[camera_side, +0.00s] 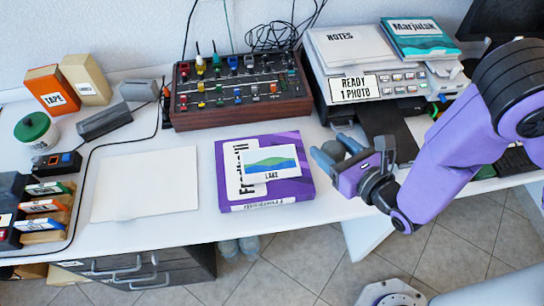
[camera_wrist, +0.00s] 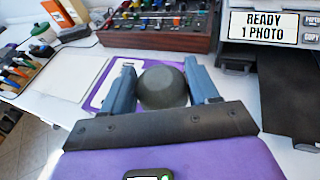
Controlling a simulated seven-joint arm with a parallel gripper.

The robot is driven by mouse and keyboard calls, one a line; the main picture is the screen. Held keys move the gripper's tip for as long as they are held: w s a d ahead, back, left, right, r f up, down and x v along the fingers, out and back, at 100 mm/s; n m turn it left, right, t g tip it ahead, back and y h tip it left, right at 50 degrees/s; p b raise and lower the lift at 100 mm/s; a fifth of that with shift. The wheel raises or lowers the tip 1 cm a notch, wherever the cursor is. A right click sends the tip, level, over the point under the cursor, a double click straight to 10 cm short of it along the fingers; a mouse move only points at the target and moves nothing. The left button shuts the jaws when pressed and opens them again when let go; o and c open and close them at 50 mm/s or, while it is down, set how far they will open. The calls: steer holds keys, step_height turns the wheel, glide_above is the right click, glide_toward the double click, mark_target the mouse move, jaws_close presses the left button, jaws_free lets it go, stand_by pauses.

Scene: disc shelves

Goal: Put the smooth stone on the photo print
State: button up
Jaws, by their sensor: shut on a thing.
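My gripper (camera_side: 338,152) is shut on the smooth stone (camera_wrist: 163,88), a dark grey rounded thing between the two blue-grey fingers in the wrist view. In the side view the stone (camera_side: 349,143) shows partly between the fingers, to the right of the purple box. The photo print (camera_side: 271,164), with a green and blue landscape and the word LAKE, lies on the purple box (camera_side: 301,190). The gripper is apart from the print, to its right. In the wrist view the stone and fingers hide most of the print.
A printer (camera_side: 330,112) labelled READY 1 PHOTO stands behind the gripper, its dark tray (camera_side: 388,135) reaching forward. A mixer panel (camera_side: 240,92) with knobs is behind the purple box. A blank white sheet (camera_side: 146,184) lies to the left. The table's front edge is close.

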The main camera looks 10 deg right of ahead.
steer(key=w+a+f, duration=0.4)
steer(key=w+a, duration=0.2)
glide_above(277, 160)
steer(key=f, duration=0.5)
steer(key=shift+s+d, duration=0.15)
steer(key=shift+s, duration=0.05)
steer(key=shift+w+f, duration=0.1)
steer(key=shift+f, duration=1.75)
steer(key=shift+f, duration=0.1)
steer(key=o, duration=1.2)
